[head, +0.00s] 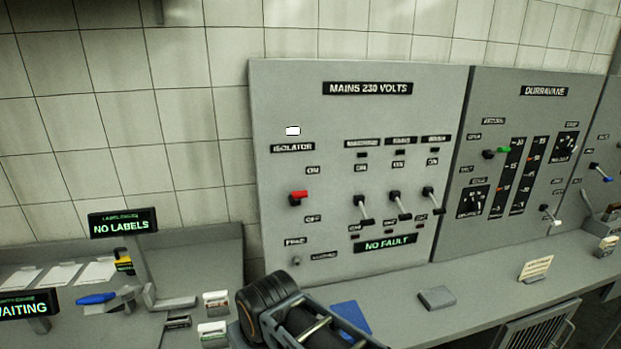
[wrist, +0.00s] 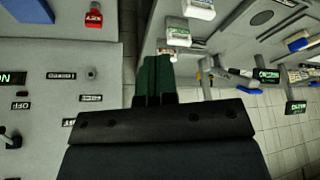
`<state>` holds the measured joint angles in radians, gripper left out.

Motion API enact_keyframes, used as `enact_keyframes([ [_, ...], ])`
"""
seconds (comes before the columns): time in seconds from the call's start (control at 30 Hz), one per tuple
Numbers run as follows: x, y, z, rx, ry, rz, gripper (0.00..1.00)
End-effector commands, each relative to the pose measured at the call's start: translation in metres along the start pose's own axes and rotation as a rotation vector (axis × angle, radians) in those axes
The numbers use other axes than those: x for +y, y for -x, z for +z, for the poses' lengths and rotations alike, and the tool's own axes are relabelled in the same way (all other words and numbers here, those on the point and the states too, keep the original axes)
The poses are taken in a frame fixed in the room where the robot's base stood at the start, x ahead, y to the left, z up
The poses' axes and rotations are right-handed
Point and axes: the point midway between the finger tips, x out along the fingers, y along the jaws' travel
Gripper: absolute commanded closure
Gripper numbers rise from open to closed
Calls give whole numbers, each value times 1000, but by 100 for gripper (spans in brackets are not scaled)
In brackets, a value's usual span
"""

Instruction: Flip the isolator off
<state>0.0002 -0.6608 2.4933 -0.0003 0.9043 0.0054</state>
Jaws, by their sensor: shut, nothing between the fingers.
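The isolator (head: 298,197) is a red-handled switch on the left part of the grey mains panel (head: 290,85). An ON label is above it and an OFF label below it. Its red handle sticks out near the upper side, closer to ON. A small white lamp (head: 293,131) is lit above the isolator label. In the wrist view my gripper (wrist: 153,58) has its green fingers together with nothing between them. The panel face lies left of the fingers there, and I do not make out the isolator's red handle. In the head view my fingertips are not clearly seen.
Three black levers (head: 397,203) sit right of the isolator, above a green NO FAULT display (head: 388,244). The Durravane panel (head: 545,105) adjoins at the right. A label stand reading NO LABELS (head: 121,224) and small boxes (head: 214,302) stand at the left on the bench.

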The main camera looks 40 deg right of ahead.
Motion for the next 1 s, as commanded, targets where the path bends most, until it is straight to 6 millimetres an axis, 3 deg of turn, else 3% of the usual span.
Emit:
enact_keyframes([
  [0.37,2,5,-8,4,-8,3,100],
  [0.47,14,22,-32,13,-38,15,100],
  [0.57,31,50,-72,29,-86,35,100],
  [0.8,99,133,-174,71,-222,101,100],
  [1.0,157,189,-223,104,-316,152,100],
])
